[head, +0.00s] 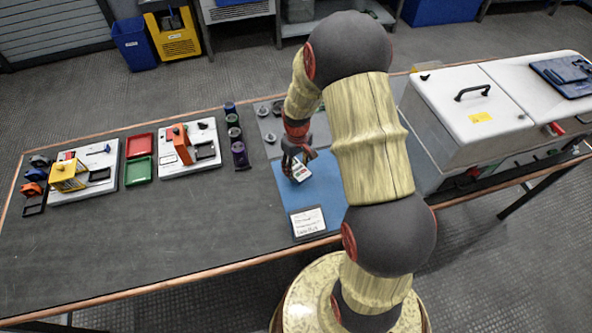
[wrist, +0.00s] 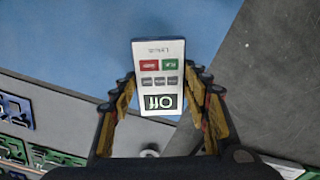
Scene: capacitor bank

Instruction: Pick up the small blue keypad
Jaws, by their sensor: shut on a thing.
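The small keypad (head: 301,173) has a white face with a dark blue edge. In the wrist view the keypad (wrist: 158,72) shows a display reading "Off", a green and a red button, and several dark buttons. My gripper (head: 295,158) is over the blue mat (head: 330,190), its fingers shut on the keypad's two sides. In the wrist view the fingers of my gripper (wrist: 160,88) flank the keypad left and right. The keypad looks tilted. I cannot tell whether it still touches the mat. Its back is hidden.
A dark holder with a white label (head: 307,222) lies at the mat's near edge. Dark cylinders (head: 236,136) stand to the left, beyond them red (head: 139,145) and green (head: 138,171) trays. A white cabinet (head: 470,110) stands at right. The dark tabletop (head: 180,230) is clear at front left.

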